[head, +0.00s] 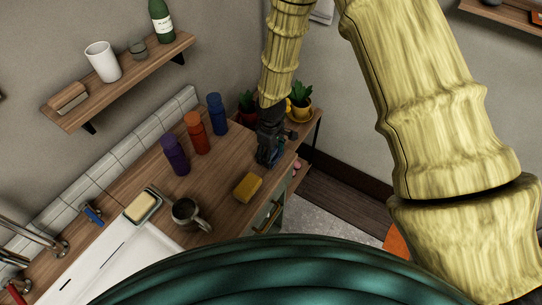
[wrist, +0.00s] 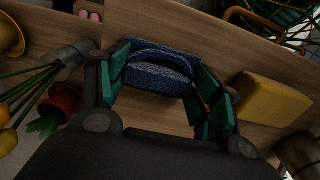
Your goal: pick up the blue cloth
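The blue cloth (wrist: 157,78) is dark, speckled and folded, and lies on the wooden counter in the wrist view. My gripper (wrist: 163,68) is open, with its green-padded fingers on either side of the cloth. The finger pads are close to the cloth's sides; I cannot tell whether they touch it. In the head view my gripper (head: 268,152) points down over the counter's far right end and hides most of the cloth.
A yellow sponge (wrist: 270,100) lies right of my gripper in the wrist view. Potted plants, one in a red pot (wrist: 62,103), stand to the left. Purple, orange and blue bottles (head: 217,114) line the counter's back. A metal mug (head: 187,214) stands near the sink.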

